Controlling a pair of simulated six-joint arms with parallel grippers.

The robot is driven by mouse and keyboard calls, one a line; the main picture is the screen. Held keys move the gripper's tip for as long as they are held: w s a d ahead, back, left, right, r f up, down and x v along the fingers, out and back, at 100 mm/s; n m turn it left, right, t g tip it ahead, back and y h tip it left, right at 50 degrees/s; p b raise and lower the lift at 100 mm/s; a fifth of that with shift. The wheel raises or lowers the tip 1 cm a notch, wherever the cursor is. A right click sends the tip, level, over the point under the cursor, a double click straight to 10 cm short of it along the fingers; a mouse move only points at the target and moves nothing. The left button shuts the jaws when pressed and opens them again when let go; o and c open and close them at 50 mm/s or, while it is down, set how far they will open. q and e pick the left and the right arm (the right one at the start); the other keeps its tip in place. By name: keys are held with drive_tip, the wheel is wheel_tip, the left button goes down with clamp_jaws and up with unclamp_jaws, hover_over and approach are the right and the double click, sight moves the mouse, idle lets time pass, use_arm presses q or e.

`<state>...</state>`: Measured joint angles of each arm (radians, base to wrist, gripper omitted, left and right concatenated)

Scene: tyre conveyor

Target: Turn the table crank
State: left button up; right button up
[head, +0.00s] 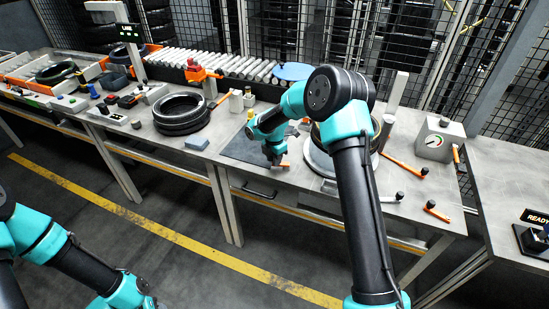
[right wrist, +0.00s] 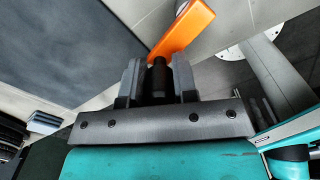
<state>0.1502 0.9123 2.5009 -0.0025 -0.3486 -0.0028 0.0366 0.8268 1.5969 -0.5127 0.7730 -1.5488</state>
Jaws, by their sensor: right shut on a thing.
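The table crank shows as a short orange arm (head: 284,166) at the front edge of the middle table. In the right wrist view its orange arm (right wrist: 183,30) leads to a black handle (right wrist: 159,72). My right gripper (head: 273,158) is at the crank, and in the right wrist view its two fingers (right wrist: 158,82) are shut around the black handle. My left arm is low at the left, off the tables; its gripper (head: 146,299) is at the bottom edge, partly cut off, and its jaws cannot be made out.
A dark mat (head: 240,146) lies left of the crank. Stacked tyres (head: 181,112) and a blue-grey block (head: 197,143) are further left. Right of my right arm are an orange-handled lever (head: 405,165) and a gauge box (head: 438,139). A roller conveyor (head: 220,63) runs behind.

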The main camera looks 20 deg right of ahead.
idle(0.4)
drive_tip(key=o, duration=0.9)
drive_tip(key=shift+r, duration=0.15)
wheel_tip(320, 180, up, 17)
drive_tip(key=shift+r, duration=0.1)
drive_tip(key=shift+s, duration=0.1)
idle(0.4)
